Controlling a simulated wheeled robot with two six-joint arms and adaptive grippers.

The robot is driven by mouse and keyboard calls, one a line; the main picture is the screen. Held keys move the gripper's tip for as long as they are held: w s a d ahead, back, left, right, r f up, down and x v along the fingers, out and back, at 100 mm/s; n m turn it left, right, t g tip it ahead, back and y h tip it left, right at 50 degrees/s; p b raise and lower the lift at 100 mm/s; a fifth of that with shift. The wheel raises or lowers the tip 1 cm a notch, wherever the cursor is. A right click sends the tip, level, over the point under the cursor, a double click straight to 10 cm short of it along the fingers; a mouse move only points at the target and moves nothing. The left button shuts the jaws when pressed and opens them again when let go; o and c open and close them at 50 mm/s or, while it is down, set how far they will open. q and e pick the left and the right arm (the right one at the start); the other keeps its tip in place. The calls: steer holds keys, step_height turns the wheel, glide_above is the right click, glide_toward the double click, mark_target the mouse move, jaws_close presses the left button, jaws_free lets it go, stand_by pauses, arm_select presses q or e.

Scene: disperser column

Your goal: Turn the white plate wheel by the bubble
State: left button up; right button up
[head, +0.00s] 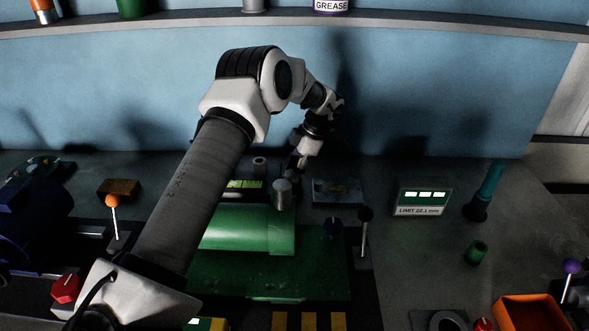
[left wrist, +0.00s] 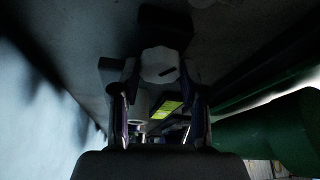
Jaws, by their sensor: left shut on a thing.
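The white plate wheel (left wrist: 160,65) is a pale, faceted disc with a short dark mark on its face. It shows in the left wrist view between the fingertips of my left gripper (left wrist: 160,76). The gripper is shut on the wheel, one finger on each side. The yellow-green bubble vial (left wrist: 167,110) lies close to the wheel in that view. In the head view, my left gripper (head: 302,161) points down behind the green cylinder, and the lit vial (head: 243,184) is partly behind my arm. I cannot make out the wheel there.
A green cylinder (head: 250,229) lies in front on a green base. A metal post (head: 282,194) stands close to the gripper. A black-knobbed lever (head: 364,230) and a display box reading LIMIT 22.1 mm (head: 421,197) stand to the right. A blue wall (head: 440,95) rises behind.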

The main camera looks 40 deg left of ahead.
arm_select(q)
steer(key=n, duration=0.2)
steer(key=shift+s+a+f+n+g+h+b, duration=0.1)
steer(key=shift+f+n+g+h+b, duration=0.2)
steer(key=shift+n+h+b, duration=0.1)
steer(key=shift+f+n+h+b, duration=0.1)
steer(key=shift+n+h+b, duration=0.3)
steer(key=shift+n, duration=0.5)
steer(key=n+h+b, duration=0.1)
steer(key=n+b, duration=0.1)
steer(key=b, duration=0.4)
steer(key=n+b, duration=0.2)
steer(key=b, duration=0.4)
steer(key=shift+a+f+n+h, duration=0.1)
steer(key=shift+f+n+h, duration=0.05)
steer(key=shift+n+h, duration=0.2)
steer(key=shift+r+b, duration=0.25)
steer(key=shift+b, duration=0.3)
steer(key=shift+r, duration=0.1)
steer(key=o, duration=1.1)
steer(key=shift+r, duration=0.1)
steer(key=shift+o, duration=0.2)
